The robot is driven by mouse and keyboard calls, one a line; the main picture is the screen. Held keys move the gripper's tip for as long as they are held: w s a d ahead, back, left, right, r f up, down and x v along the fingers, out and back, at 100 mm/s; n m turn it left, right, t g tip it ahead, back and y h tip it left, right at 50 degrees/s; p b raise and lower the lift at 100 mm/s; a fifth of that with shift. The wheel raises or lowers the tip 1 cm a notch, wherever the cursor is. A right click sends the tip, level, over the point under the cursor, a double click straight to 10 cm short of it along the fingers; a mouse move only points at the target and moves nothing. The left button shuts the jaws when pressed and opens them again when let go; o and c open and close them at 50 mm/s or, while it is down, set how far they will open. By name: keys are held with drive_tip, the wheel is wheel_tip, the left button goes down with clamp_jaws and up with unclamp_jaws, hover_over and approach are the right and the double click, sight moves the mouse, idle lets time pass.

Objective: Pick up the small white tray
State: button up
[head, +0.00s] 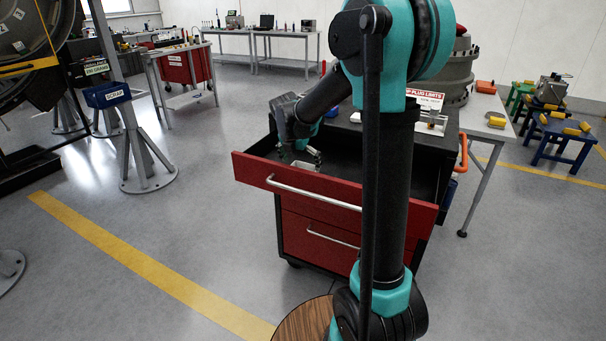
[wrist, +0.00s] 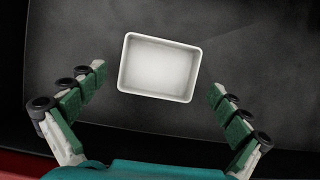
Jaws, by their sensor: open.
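The small white tray (wrist: 158,68) is a shallow rectangular tray, empty, lying slightly turned on the dark drawer floor in the wrist view. It lies ahead of and between the fingers of my gripper (wrist: 158,90), which is open, with a gap on both sides. In the head view a pale bit of the tray (head: 305,166) shows inside the open red drawer (head: 325,192), just below my gripper (head: 308,154). Most of it is hidden there by the drawer front and my gripper.
The red cabinet (head: 312,236) has its top drawer pulled out, with a raised front wall and silver handle. The drawer floor (wrist: 255,60) around the tray looks clear. A blue bin (head: 108,95) on a stand is at the left. Stools with yellow items stand at the right.

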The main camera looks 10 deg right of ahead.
drive_tip(key=shift+x, duration=1.35)
drive_tip(key=shift+s, duration=0.1)
drive_tip(key=shift+c, duration=0.6)
drive_tip(key=c, duration=0.9)
drive_tip(key=shift+c, duration=0.2)
drive_tip(key=shift+r, duration=0.2)
